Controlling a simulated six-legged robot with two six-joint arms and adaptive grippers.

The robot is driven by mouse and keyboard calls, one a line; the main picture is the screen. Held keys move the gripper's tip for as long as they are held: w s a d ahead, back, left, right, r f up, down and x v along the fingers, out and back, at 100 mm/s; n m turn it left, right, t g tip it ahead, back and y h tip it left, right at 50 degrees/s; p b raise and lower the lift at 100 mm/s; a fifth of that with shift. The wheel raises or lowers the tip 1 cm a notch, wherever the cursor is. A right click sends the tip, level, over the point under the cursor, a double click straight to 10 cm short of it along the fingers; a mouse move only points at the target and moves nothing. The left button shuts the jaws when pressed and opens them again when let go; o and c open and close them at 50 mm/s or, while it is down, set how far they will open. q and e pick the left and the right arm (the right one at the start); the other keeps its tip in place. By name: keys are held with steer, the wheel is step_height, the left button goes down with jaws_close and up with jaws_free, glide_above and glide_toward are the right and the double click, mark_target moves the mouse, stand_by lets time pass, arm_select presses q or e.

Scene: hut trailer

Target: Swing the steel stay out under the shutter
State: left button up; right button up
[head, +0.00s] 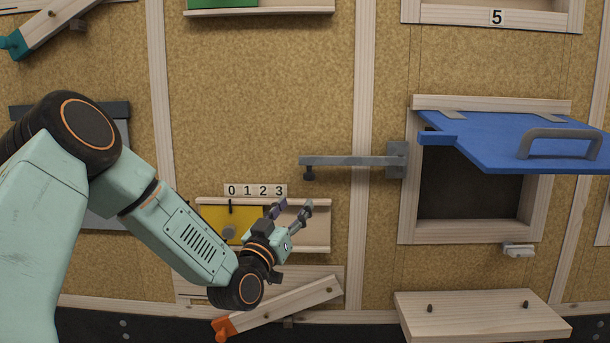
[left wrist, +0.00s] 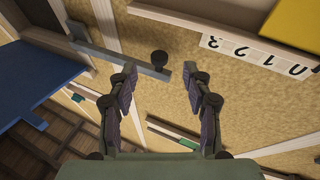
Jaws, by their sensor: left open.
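The steel stay (head: 345,160) is a grey bar reaching left from its wall bracket (head: 397,160), with a dark knob (head: 309,174) under its free end. The blue shutter (head: 500,143) is raised and juts out over a dark opening, right of the stay. My left gripper (head: 293,206) is open and empty, below and slightly left of the knob. In the left wrist view, the knob (left wrist: 159,57) shows between and beyond the fingertips (left wrist: 160,70), apparently apart from them. The stay (left wrist: 118,53) runs to the upper left there, towards the blue shutter (left wrist: 32,60). My right gripper is not seen.
A yellow panel (head: 217,222) in a wooden track with a 0-1-2-3 label (head: 256,190) is behind my left gripper. A wooden bar with an orange end (head: 222,328) lies below. A wooden shelf (head: 470,310) juts out at lower right.

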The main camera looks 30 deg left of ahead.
mark_target(307, 179)
arm_select(q)
steer(key=shift+m+t, duration=0.4)
steer(key=x, duration=0.5)
steer(key=r+x, duration=0.1)
steer(key=x, duration=0.2)
steer(key=shift+s+r+p, duration=0.15)
steer(key=shift+s+p, duration=0.1)
steer(key=shift+p, duration=0.15)
steer(key=shift+c, duration=0.4)
jaws_close()
